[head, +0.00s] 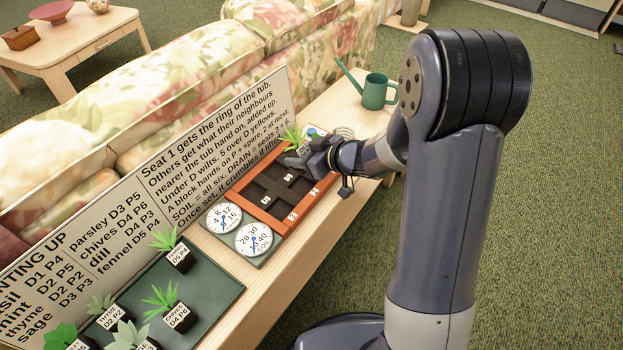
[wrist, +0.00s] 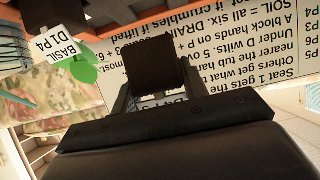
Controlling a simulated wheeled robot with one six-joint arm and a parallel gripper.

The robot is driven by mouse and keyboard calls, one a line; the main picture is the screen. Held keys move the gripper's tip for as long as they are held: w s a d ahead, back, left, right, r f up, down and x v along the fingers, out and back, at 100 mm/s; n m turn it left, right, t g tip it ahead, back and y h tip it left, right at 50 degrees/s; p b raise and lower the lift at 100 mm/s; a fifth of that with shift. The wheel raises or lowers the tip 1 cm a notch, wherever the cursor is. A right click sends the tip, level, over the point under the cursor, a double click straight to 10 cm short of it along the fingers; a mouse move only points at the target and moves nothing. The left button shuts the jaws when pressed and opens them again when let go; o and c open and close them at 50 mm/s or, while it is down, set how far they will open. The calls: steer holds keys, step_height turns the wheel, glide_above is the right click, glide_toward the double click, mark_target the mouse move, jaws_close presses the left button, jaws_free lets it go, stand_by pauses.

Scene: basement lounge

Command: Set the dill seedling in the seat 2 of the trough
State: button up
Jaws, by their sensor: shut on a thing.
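The trough (head: 241,195) is an orange-framed planter with dark seats and small white number tags, standing on the wooden ledge. My gripper (head: 309,158) is over its far end. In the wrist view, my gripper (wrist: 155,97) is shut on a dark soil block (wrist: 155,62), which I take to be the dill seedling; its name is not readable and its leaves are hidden. A basil seedling (wrist: 60,22) with a white tag reading D1 P4 is left of the held block in the wrist view. Green leaves (head: 293,137) show at the trough's far end, just beyond my gripper.
Two round dials (head: 223,217) sit at the trough's near end. A dark green tray (head: 218,284) holds several seedlings, including fennel (head: 179,258) and chives (head: 177,318). A text board (head: 190,160) runs along the ledge's left side. A green watering can (head: 376,92) stands beyond the trough.

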step_height(320, 180, down, 8)
steer(key=b, duration=0.3)
steer(key=shift+f, duration=0.25)
steer(key=shift+f, duration=0.1)
steer(key=shift+f+b, duration=0.15)
steer(key=shift+b, duration=0.2)
steer(key=o, duration=1)
steer(key=shift+r, duration=0.35)
steer(key=shift+p+v, duration=2)
steer(key=shift+v, duration=3.95)
